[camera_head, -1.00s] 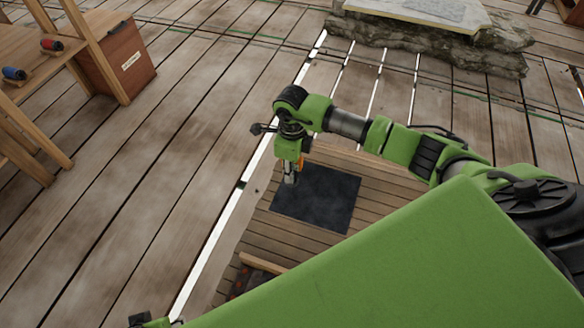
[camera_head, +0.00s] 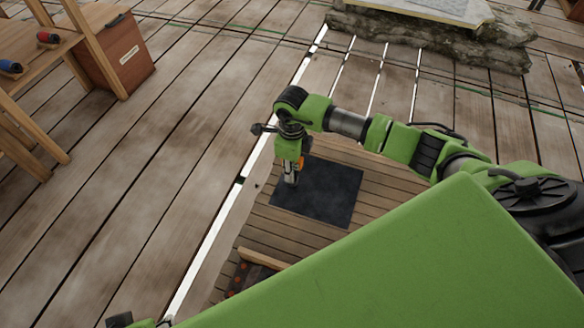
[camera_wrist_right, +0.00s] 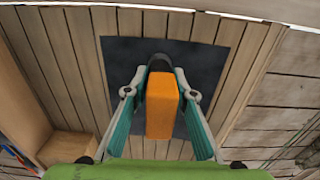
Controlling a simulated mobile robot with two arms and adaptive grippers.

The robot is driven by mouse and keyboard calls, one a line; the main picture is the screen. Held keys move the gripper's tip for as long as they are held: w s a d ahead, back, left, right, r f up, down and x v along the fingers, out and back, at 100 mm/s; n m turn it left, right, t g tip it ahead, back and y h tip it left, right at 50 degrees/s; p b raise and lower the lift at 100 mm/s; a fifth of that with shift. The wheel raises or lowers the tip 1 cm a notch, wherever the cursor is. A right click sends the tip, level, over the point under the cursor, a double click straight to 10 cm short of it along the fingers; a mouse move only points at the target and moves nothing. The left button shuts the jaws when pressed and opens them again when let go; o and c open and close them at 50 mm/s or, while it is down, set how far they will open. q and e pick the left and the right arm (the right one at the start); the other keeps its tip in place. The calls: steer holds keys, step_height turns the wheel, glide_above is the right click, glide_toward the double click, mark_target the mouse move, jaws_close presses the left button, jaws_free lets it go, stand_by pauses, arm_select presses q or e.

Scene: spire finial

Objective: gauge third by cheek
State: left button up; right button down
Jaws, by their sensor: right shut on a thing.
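My right gripper (camera_head: 291,180) points down over a dark square mat (camera_head: 332,195) on the deck. The right wrist view shows its two teal-sided fingers (camera_wrist_right: 160,75) shut on an orange block-like thing (camera_wrist_right: 162,108) with a dark rounded end beyond it. Only a speck of orange shows in the head view. I cannot tell if the held thing touches the mat (camera_wrist_right: 112,65). A small green and black part of mine (camera_head: 135,322) shows at the bottom left edge; its jaws cannot be made out.
A wooden bench (camera_head: 85,22) at the upper left carries a red-and-black piece (camera_head: 47,37) and a blue-and-black piece (camera_head: 10,66). A labelled brown box (camera_head: 118,58) stands beside it. A stone block (camera_head: 430,38) lies at the back. A tray with red spots (camera_head: 238,278) sits low. The left planks are clear.

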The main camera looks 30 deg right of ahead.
steer(key=c, duration=1.6)
jaws_free()
step_height(320, 180, up, 11)
steer(key=shift+f, duration=0.1)
steer(key=shift+r, duration=0.65)
steer(key=shift+f, duration=0.1)
